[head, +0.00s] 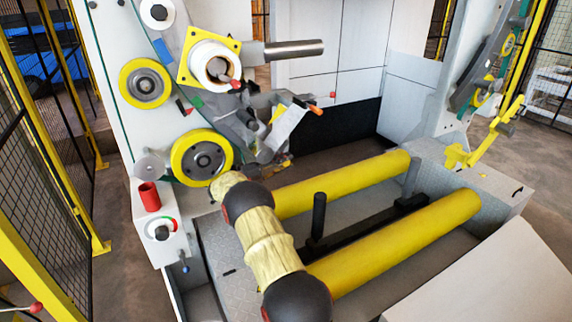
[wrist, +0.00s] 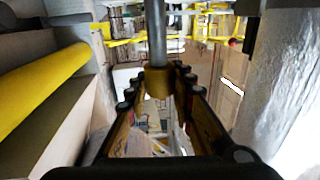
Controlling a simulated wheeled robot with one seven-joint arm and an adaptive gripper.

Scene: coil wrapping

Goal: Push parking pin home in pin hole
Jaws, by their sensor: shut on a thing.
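In the wrist view, my gripper (wrist: 162,75) is shut around the brass-coloured collar of a grey metal rod, which I take to be the parking pin (wrist: 156,35). The rod runs from between the fingertips to the top edge of the picture. Its far end is out of view. I cannot make out the pin hole in either view, so I cannot tell how the pin stands to it. In the head view, my arm reaches toward the left machine panel, and I cannot clearly make out the gripper or pin there.
Two yellow rollers (head: 400,240) lie across the machine bed, with a black upright post (head: 319,215) between them. Yellow wheels (head: 203,157) and a metal shaft (head: 295,49) are on the left panel. In the wrist view, a pale grey cylinder (wrist: 300,75) is close on the right.

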